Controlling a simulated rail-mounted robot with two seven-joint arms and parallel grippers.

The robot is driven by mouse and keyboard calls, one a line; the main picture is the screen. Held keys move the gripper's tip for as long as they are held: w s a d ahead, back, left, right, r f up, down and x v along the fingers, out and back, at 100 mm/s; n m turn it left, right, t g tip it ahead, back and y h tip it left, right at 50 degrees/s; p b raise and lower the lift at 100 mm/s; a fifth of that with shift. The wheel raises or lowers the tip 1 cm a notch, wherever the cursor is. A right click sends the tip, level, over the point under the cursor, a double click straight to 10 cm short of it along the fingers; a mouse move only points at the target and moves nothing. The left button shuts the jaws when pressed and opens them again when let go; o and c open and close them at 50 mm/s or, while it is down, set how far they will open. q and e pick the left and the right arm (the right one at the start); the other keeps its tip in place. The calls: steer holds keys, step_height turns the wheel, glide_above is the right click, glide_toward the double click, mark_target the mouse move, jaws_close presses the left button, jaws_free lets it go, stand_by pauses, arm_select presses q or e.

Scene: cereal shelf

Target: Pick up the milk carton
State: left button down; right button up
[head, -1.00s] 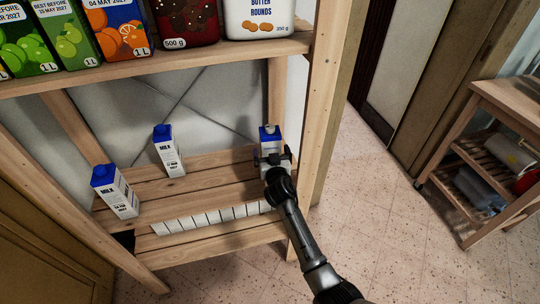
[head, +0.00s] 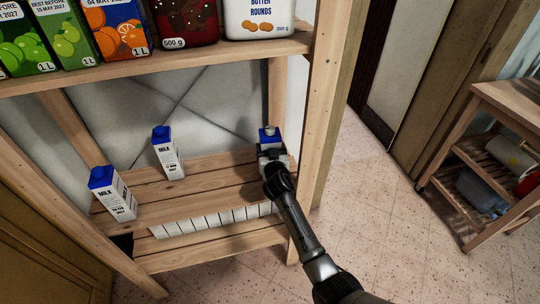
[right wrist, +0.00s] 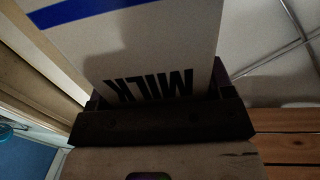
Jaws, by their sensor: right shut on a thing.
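A white milk carton with a blue top (head: 269,135) stands at the right end of the lower wooden shelf, close to the shelf post. My right gripper (head: 272,155) is shut on it from the front and hides its lower part. In the right wrist view the carton's white face (right wrist: 140,50) with the word MILK fills the space at the jaws (right wrist: 160,115). I cannot tell whether its base touches the shelf. Two more milk cartons stand upright on the same shelf, one at the back middle (head: 168,155) and one at the left (head: 113,195). My left gripper is not in view.
The upper shelf board (head: 150,68) holds juice cartons (head: 122,30), a dark box (head: 186,20) and a white tub (head: 260,18). The right shelf post (head: 313,120) is near my gripper. A wooden cart (head: 490,150) stands at the right. The lower shelf's middle is clear.

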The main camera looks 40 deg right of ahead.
steer(key=c, duration=0.5)
steer(key=shift+r, duration=0.1)
